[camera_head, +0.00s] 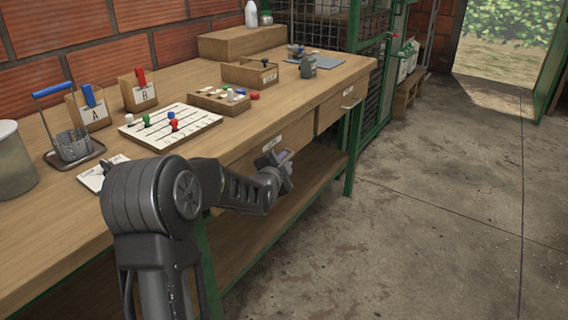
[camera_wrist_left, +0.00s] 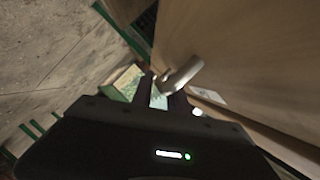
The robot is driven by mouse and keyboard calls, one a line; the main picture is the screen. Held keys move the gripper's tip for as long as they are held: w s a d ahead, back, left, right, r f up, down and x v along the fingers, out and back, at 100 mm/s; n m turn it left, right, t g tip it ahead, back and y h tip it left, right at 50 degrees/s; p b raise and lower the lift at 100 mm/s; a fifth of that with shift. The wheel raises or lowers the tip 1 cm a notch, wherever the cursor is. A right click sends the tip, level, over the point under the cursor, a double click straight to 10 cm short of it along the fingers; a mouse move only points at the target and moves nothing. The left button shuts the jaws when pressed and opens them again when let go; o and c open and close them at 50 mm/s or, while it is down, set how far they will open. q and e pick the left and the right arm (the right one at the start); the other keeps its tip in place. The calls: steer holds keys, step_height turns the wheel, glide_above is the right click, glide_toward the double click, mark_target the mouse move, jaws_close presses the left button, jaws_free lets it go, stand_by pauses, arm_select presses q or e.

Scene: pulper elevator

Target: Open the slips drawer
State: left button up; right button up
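The wooden bench has two drawer fronts under its top. The nearer drawer (camera_head: 246,167) carries a white label, too small to read, and is partly hidden by my left gripper. The farther drawer (camera_head: 328,116) has a label and a metal handle, and looks shut. My left gripper (camera_head: 280,164) is at the nearer drawer's front. In the left wrist view a pale bar handle (camera_wrist_left: 184,76) crosses close to the fingertips (camera_wrist_left: 161,88). The dark fingers look apart, but I cannot tell whether they are closed on the handle. My right gripper is not in view.
A lower shelf (camera_head: 270,215) runs under the drawers. The concrete floor (camera_head: 430,220) right of the bench is clear.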

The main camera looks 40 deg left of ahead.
arm_select(q)
steer(key=shift+w, duration=0.25)
jaws_close()
stand_by(1.4)
